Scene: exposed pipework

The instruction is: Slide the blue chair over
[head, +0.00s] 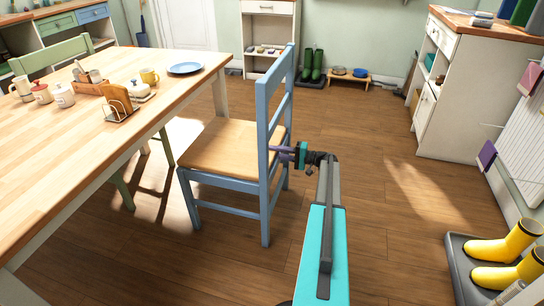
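The blue chair (265,165) has a pale wooden seat (232,147) and a blue frame. It stands upright on the floor at the right side of the wooden table (110,105), its seat toward the table and its back toward my arm. The fingertips are close against or at the blue frame. I cannot tell whether they touch it or grip it, as the tips are small and partly merge with the frame.
The table holds a blue plate (186,68), jars, a mug and a toast rack. A green chair (50,58) stands at its far left. A white cabinet (462,85) and yellow boots (505,243) on a tray are at the right. Wooden floor (385,190) lies clear between.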

